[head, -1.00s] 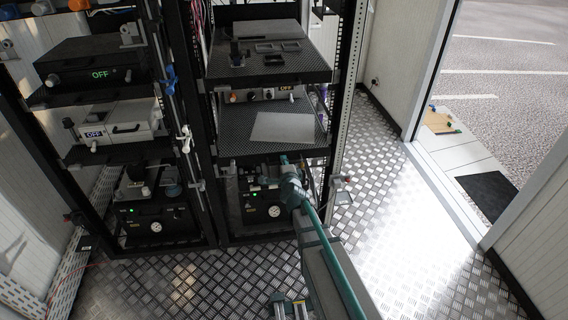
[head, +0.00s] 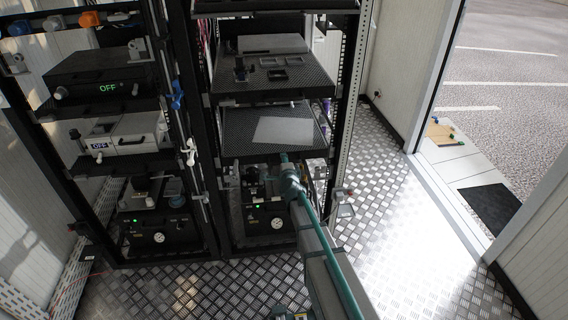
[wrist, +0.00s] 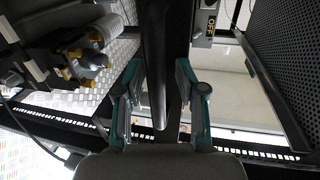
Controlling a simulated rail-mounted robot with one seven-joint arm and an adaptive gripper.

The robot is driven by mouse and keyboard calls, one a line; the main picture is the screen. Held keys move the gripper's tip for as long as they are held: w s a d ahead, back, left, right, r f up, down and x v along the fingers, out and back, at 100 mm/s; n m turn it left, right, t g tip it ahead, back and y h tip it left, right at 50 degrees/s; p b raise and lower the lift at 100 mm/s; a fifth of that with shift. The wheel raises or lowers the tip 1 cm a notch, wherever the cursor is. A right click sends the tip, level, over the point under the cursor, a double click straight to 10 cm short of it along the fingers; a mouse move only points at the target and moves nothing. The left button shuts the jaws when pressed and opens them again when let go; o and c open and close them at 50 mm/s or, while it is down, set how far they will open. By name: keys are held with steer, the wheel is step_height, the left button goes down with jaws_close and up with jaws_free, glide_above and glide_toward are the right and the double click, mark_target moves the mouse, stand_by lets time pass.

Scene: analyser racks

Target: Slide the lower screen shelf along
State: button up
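The lower screen shelf (head: 240,130) is a dark perforated tray in the right-hand rack, with a pale flat sheet (head: 284,131) lying on it. In the wrist view its dark edge (wrist: 163,35) stands upright in the picture between my fingers.
An upper perforated shelf (head: 300,84) sits above, bearing small dark parts. A gauge unit (head: 262,222) stands below. The rack post (head: 347,110) is close on the right. The floor (head: 400,225) further right is clear.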

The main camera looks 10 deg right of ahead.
steer(key=shift+s, duration=0.2)
steer(key=v, duration=1.1)
steer(key=shift+s, duration=0.35)
